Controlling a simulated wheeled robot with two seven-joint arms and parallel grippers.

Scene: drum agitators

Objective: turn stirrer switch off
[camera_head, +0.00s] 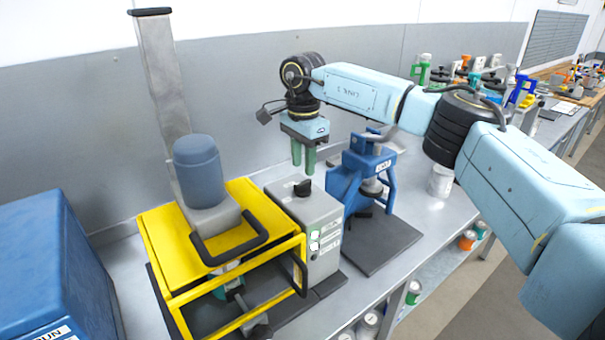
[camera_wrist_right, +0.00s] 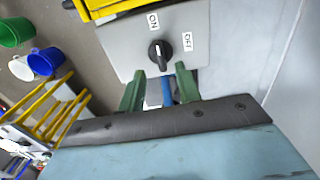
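The stirrer switch is a black rotary knob (camera_head: 302,188) on top of a grey control box (camera_head: 318,213). In the right wrist view the knob (camera_wrist_right: 159,54) sits between an ON label (camera_wrist_right: 153,20) and an OFF label (camera_wrist_right: 187,42); its white mark points up, roughly toward ON. My right gripper (camera_head: 303,167) has green fingers pointing down, a little above and behind the knob. In the wrist view its fingertips (camera_wrist_right: 160,68) are apart, with nothing between them, and stop short of the knob. My left gripper is in neither view.
A yellow frame (camera_head: 163,230) with a blue-grey motor (camera_head: 198,165) stands left of the box. A blue stand (camera_head: 350,180) on a dark base is close on the right. A blue machine (camera_head: 50,265) fills the lower left. The wall is behind.

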